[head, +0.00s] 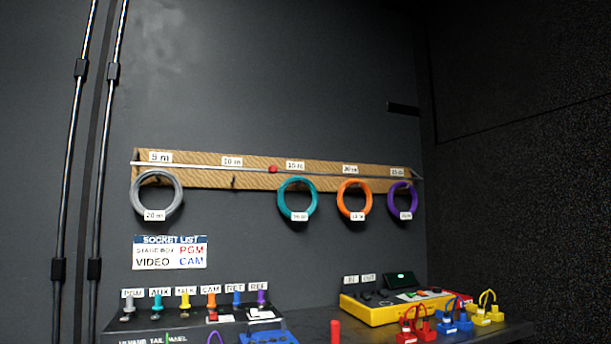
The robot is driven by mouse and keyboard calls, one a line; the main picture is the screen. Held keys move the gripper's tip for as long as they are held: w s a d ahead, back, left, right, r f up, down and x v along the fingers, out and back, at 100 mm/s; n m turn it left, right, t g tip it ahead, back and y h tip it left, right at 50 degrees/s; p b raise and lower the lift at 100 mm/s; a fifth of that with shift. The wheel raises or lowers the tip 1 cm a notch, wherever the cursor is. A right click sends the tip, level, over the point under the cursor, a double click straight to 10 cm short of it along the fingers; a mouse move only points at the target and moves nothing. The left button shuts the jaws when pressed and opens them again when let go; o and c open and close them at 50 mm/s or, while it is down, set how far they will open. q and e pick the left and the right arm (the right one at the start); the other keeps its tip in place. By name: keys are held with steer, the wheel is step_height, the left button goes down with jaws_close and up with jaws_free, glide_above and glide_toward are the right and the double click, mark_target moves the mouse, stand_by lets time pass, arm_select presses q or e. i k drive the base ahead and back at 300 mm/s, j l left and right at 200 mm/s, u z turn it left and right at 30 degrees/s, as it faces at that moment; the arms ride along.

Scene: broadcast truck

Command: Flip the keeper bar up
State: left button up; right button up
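The keeper bar (215,167) is a thin pale metal rod that runs along the front of a wooden rail on the back wall, with a red knob (273,169) near its middle. It lies across the fronts of the hooks. Coiled cables hang from the rail below it: a grey coil (135,195) at the left, a teal coil (282,200), an orange coil (341,200) and a purple coil (391,197) at the right. One hook (234,183) is bare. Neither of my grippers is in view.
A socket list sign (170,252) is on the wall. Below, the bench holds a black tail panel (180,327) with coloured connectors, a yellow unit (372,312), a red cylinder (335,331) and several coloured plug blocks (455,318). Black poles (110,120) stand at the left.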

mark_target(272, 169)
steer(key=i+l+z, duration=0.15)
steer(key=i, duration=0.25)
steer(key=i+l+z, duration=0.1)
steer(key=i+l, duration=0.15)
steer(key=i, duration=0.2)
steer(key=i+l+z, duration=0.15)
steer(key=i, duration=0.3)
